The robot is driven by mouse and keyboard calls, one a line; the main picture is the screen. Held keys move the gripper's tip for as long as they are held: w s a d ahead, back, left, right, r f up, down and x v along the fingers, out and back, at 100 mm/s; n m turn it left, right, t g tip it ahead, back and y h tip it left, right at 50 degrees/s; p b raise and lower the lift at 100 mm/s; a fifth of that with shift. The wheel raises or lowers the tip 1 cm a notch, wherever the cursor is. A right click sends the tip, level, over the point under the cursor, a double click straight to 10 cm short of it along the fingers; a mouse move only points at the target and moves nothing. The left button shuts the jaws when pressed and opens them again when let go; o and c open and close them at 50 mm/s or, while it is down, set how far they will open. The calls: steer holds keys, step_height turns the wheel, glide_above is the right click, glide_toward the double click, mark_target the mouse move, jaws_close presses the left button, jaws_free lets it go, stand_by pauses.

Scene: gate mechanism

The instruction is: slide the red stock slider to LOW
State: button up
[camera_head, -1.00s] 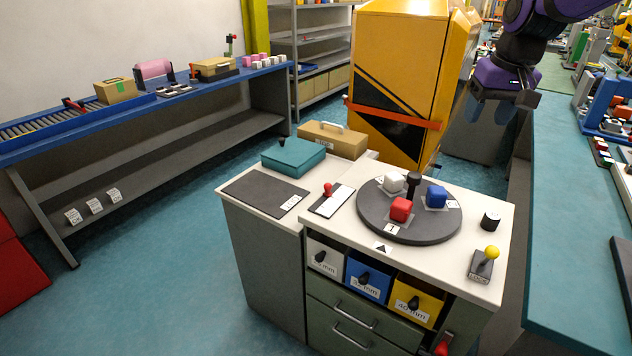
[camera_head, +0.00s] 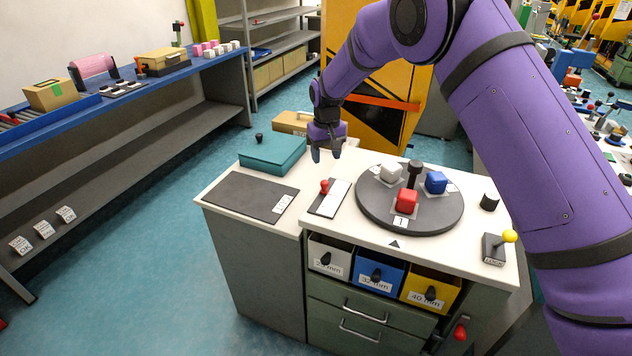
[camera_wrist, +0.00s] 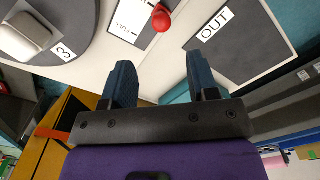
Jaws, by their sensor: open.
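The red stock slider (camera_head: 324,186) is a small red knob on a black and white plate (camera_head: 335,198) on the white cabinet top, left of the dark turntable. In the wrist view the red knob (camera_wrist: 161,19) lies beyond the fingertips, near the top edge, beside a white label whose small text I cannot read for certain. My gripper (camera_head: 326,155) is open and empty, fingers pointing down, above the back of the cabinet top and behind the knob in the head view. In the wrist view the gripper (camera_wrist: 164,80) has its fingers apart with nothing between them.
The turntable (camera_head: 375,215) carries white, red and blue blocks and a dark post. A teal box (camera_head: 272,154) and a grey mat (camera_head: 250,196) lie left of the slider. A yellow-knobbed lever (camera_head: 508,237) stands at the right. The blue conveyor bench (camera_head: 200,70) is at the left.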

mark_target(324, 181)
steer(key=shift+a+f, duration=0.1)
steer(key=shift+f, duration=0.6)
step_height(324, 181, down, 10)
steer(key=shift+r, duration=0.25)
